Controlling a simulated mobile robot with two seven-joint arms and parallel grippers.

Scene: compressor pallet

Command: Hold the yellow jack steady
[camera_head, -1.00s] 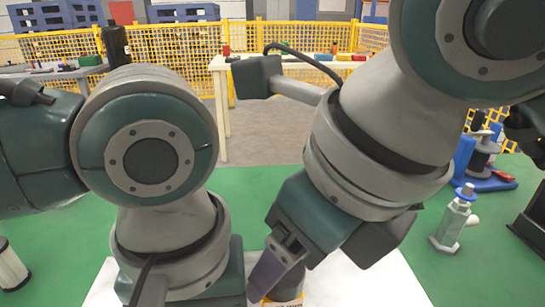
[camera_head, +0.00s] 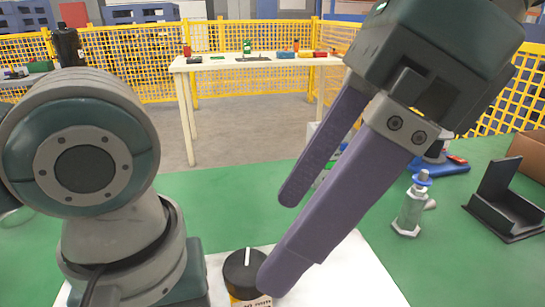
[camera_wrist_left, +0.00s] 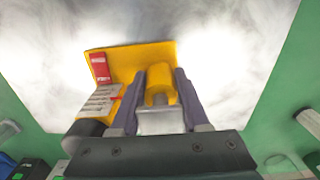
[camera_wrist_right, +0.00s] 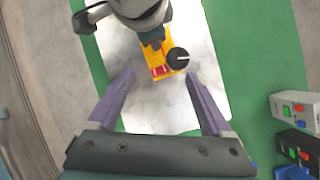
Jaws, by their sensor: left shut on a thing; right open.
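The yellow jack (camera_head: 240,293) sits on the white board at the bottom of the head view, its black round top showing. In the left wrist view the jack (camera_wrist_left: 130,62) shows a yellow plate, a red label and a yellow post. My left gripper (camera_wrist_left: 161,82) is shut on the jack's post; my arm hides it in the head view. My right gripper (camera_head: 283,238) is open and empty, with one fingertip in front of the jack's edge in the head view. In the right wrist view the jack (camera_wrist_right: 179,61) is beyond the open fingers (camera_wrist_right: 159,76), apart from them.
The white board (camera_head: 355,280) lies on the green bench top (camera_head: 220,185). To the right stand a grey fitting with a blue cap (camera_head: 411,210) and a black holder (camera_head: 507,208). Button boxes (camera_wrist_right: 296,108) show at right in the right wrist view. A yellow fence is behind.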

